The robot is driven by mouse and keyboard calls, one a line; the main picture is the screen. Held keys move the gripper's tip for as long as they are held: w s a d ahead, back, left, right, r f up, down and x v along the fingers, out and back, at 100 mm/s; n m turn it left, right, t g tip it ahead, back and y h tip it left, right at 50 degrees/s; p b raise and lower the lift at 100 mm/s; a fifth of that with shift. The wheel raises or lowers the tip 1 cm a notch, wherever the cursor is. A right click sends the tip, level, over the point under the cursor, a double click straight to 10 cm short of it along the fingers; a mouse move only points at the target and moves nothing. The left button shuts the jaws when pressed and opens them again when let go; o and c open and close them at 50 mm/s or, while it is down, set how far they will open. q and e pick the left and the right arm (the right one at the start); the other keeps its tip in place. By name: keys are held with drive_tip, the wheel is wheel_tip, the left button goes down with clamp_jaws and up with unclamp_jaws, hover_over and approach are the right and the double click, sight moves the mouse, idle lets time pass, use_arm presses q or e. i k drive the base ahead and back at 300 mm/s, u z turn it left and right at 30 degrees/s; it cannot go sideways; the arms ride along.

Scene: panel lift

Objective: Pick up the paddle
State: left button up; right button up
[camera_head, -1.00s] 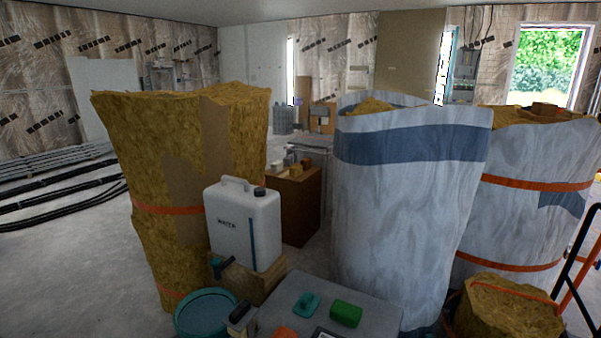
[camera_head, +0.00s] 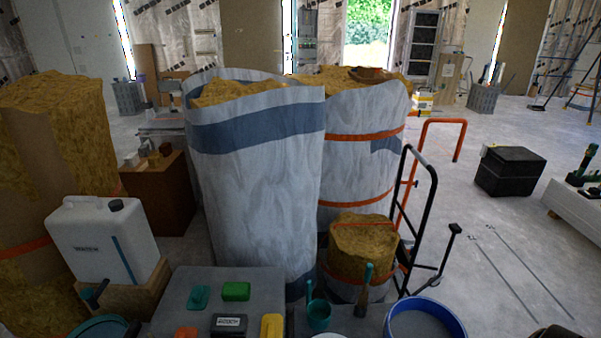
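I cannot single out a paddle for certain. A teal-handled tool (camera_head: 367,279) stands upright near the bottom centre, beside the small insulation roll, and its lower end is hard to make out. A teal scoop-like cup with a handle (camera_head: 318,314) is to its left. A blue-rimmed bucket (camera_head: 462,326) is at the bottom edge to the right, cut off by the frame. Neither of my grippers is in view.
A grey table (camera_head: 250,282) holds green and teal blocks. A white water canister (camera_head: 103,240) is at left. Tall wrapped rolls (camera_head: 258,190) stand in the middle. A black hand cart (camera_head: 424,190) and black box (camera_head: 509,171) are right. Floor at right is mostly open.

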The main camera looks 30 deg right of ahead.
sight(363, 295)
drive_tip(key=z, duration=0.9)
drive_tip(key=k, duration=0.3)
drive_tip(key=z, duration=0.6)
drive_tip(key=i, duration=0.5)
drive_tip(key=u, duration=0.05)
